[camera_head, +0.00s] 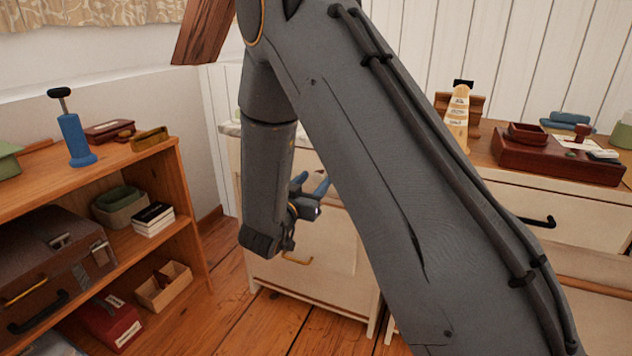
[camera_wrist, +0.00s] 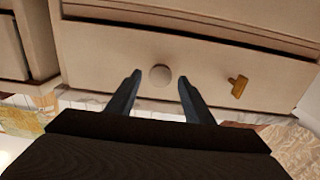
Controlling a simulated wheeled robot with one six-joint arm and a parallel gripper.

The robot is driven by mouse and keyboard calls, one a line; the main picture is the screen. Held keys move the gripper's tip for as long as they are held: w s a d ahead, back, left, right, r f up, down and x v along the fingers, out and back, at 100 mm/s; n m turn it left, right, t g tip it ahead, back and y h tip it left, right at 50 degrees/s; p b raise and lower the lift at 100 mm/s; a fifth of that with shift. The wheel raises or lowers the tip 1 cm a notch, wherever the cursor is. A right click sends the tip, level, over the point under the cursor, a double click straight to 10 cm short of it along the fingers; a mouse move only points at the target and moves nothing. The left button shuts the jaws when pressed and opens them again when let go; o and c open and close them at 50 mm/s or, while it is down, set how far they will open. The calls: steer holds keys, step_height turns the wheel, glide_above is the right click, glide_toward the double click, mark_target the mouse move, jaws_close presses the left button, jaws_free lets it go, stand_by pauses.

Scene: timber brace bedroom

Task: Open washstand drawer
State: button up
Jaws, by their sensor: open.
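The washstand (camera_head: 262,268) is a cream cabinet against the back wall, partly hidden behind my arm. A brass pull (camera_head: 297,259) shows low on its front. In the wrist view, a pale drawer front (camera_wrist: 100,50) fills the upper part, with a round cream knob (camera_wrist: 160,75) and a brass T-shaped catch (camera_wrist: 238,87) to its right. My gripper (camera_head: 311,183) is in front of the washstand's upper front. Its two dark fingers are apart, one on each side of the knob in the wrist view. I cannot tell whether they touch it. The drawer looks shut.
An open wooden shelf (camera_head: 182,205) with a case, boxes and a blue stand stands at the left. A cream dresser (camera_head: 560,205) with a red-brown box (camera_head: 555,162) on top is at the right. Bare plank floor (camera_head: 225,310) lies between shelf and washstand.

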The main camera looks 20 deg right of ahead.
steer(key=shift+x, duration=0.9)
jaws_close()
steer(key=shift+s, duration=0.15)
